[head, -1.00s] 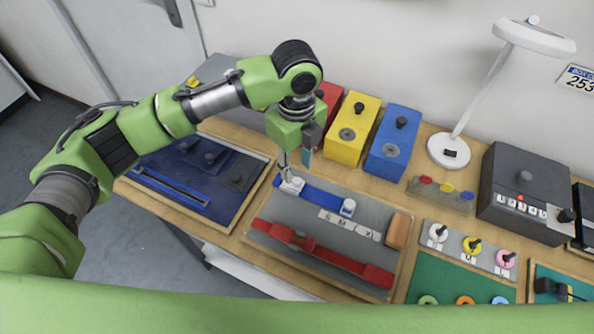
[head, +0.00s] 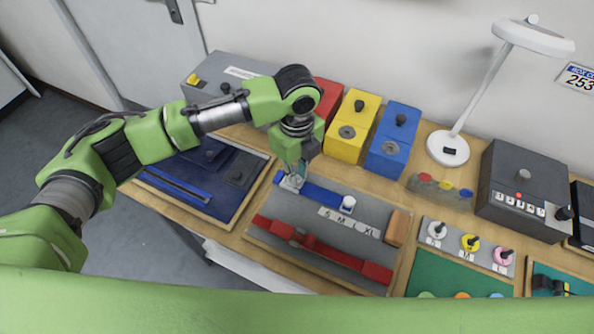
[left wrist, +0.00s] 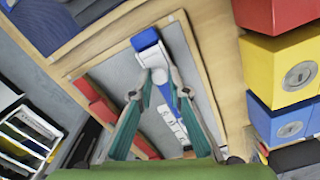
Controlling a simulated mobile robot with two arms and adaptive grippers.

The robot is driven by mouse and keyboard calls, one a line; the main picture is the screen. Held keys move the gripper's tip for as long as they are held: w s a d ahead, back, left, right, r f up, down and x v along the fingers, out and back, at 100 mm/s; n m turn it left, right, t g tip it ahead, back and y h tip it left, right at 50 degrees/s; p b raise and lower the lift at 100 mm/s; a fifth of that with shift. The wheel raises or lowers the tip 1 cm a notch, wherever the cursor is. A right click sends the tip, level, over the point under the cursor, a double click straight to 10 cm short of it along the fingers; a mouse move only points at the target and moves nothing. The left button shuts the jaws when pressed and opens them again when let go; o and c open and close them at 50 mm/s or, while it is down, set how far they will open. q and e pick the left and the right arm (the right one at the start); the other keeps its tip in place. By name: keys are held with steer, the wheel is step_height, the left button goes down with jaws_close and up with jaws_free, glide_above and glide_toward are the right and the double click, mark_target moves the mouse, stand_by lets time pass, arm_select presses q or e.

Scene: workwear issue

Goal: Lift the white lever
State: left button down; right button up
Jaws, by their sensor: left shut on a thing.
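A blue strap (head: 322,195) lies along the back of a grey board (head: 375,213). A white lever part (head: 291,183) sits at its left end, partly hidden by my fingers. My left gripper (head: 293,181) points down over this end and is shut on the white lever. In the left wrist view the tips of my left gripper (left wrist: 158,82) meet at the white lever (left wrist: 151,57), beside the blue end piece (left wrist: 145,39). A second white piece (head: 348,203) is at the strap's right end. My right gripper is not in view.
A red strap (head: 320,250) lies in front on the same board. Yellow (head: 353,127) and blue (head: 393,140) boxes stand behind, close to my wrist. A dark blue panel (head: 200,172) lies left; a lamp (head: 448,148) stands right.

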arm_select(q)
steer(key=shift+w+a+r+g+h+p, duration=0.2)
steer(key=shift+a+r+g+h+p, duration=0.25)
steer(key=shift+h+p, duration=0.4)
steer(key=shift+w+a+f+g+h, duration=0.15)
steer(key=shift+a+g+h, duration=0.15)
steer(key=shift+h, duration=0.55)
steer(key=shift+w+a+g+h+b, duration=0.25)
steer(key=shift+a+h+b, duration=0.15)
steer(key=shift+h+b, duration=0.35)
steer(key=shift+a+g+h+b, duration=0.3)
steer(key=shift+h+b, duration=0.2)
steer(key=shift+h, duration=0.25)
steer(key=shift+w+r, duration=0.1)
steer(key=shift+r, duration=0.2)
